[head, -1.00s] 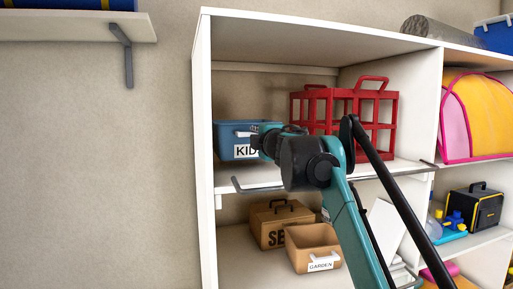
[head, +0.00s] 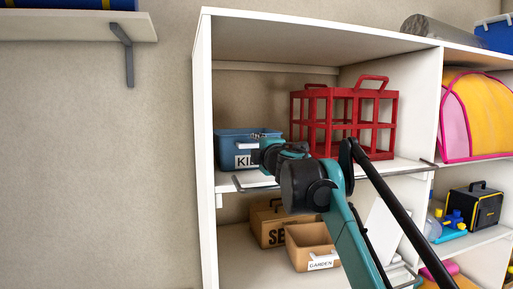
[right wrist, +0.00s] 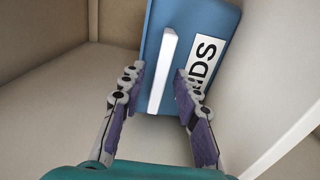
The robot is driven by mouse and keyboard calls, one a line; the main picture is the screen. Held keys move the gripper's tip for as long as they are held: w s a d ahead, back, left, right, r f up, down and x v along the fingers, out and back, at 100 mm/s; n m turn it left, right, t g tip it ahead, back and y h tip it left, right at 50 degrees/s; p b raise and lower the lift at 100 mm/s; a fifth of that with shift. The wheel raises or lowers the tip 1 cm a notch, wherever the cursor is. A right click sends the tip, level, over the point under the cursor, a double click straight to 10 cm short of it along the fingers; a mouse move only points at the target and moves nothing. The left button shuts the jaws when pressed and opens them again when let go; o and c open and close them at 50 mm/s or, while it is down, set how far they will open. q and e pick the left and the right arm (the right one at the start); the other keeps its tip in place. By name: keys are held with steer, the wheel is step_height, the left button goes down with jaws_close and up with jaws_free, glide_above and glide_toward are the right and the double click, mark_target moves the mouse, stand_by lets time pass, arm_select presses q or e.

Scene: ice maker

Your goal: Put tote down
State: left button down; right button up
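The blue tote (head: 228,140) with a white KIDS label stands on the upper shelf of the white unit, at its left end. Its white handle and label also show on the tote in the right wrist view (right wrist: 212,20). My right gripper (right wrist: 157,80) is open, with its purple-padded fingers apart on either side of the handle's lower end; I cannot tell whether either finger touches the tote. In the head view, my right gripper (head: 262,153) is at the tote's right front and hides part of its label. My left gripper is not in view.
A red crate (head: 325,120) stands on the same shelf to the right. Brown bins, one marked GARDEN (head: 308,240), are on the shelf below. The unit's left side panel (head: 203,150) is close to the tote. A dark rail runs along the shelf's front edge.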

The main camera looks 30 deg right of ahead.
steer(key=shift+r, duration=0.15)
steer(key=b+v, duration=0.2)
steer(key=v, duration=1)
steer(key=shift+b, duration=0.35)
